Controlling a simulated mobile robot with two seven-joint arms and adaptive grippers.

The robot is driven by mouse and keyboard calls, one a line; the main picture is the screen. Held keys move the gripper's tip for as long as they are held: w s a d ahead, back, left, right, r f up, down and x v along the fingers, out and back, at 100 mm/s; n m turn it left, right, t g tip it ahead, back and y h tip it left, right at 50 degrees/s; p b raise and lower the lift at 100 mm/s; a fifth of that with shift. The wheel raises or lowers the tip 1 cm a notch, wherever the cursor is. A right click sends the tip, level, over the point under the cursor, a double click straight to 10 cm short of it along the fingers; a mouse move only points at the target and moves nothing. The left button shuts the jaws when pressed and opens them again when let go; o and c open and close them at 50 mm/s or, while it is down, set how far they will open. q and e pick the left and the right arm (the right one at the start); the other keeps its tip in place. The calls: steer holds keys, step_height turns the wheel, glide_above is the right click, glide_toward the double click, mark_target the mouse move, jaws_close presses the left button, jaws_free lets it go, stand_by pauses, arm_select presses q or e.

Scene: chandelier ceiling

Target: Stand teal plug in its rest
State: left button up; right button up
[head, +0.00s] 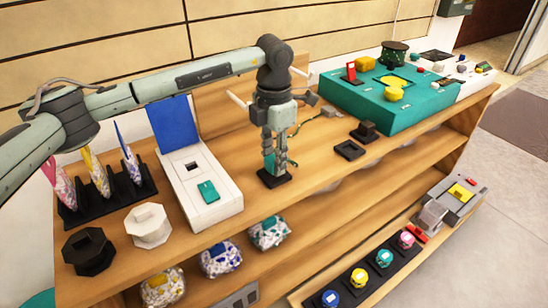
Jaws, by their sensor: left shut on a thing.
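My left gripper (279,163) points down over the middle of the wooden bench top. It is shut on the teal plug (270,164), of which only a small teal part shows beside the fingers. Directly below is a small black square rest (274,180) on the bench. The fingers hide most of the plug, and I cannot tell whether its foot sits in the rest or just above it. My right gripper is not in view.
A white box (196,168) with a teal piece (208,191) and a raised blue lid (174,122) stands left. A black frame (349,150) and black block (365,131) are to the right, before a teal box (400,115). A black rack (98,204) and two pots are at far left.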

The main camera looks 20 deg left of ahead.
arm_select(q)
steer(key=shift+f+b, duration=0.4)
steer(key=shift+f, duration=0.25)
stand_by(0.3)
steer(key=o, duration=1.1)
steer(key=shift+c, duration=0.2)
steer(key=shift+c, duration=1.1)
steer(key=shift+r, duration=0.1)
